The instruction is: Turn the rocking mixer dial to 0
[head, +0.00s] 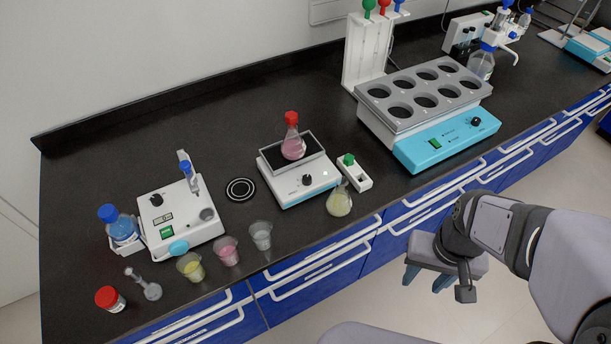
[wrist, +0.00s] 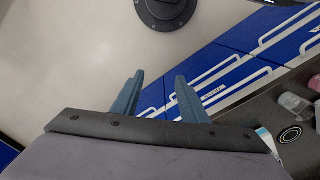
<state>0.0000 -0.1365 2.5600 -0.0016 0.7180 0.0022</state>
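The rocking mixer (head: 300,190) appears to be the small white unit with a blue stripe in the middle of the bench. A pink flask with a red cap (head: 293,144) stands on its black top tray. Its small black dial (head: 306,180) is on the front face; its setting is too small to read. My gripper (head: 426,281) is open and empty, low over the floor in front of the blue drawers, to the right of the mixer and well apart from it. Its two blue-grey fingers are spread in the wrist view (wrist: 158,82). The dial is not seen there.
A yellow flask (head: 339,202) and a white holder with a green knob (head: 355,172) stand right of the mixer. A white device with another dial (head: 180,222) is left, with several cups in front. A large bath (head: 424,110) is right. Drawer handles stick out along the bench front.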

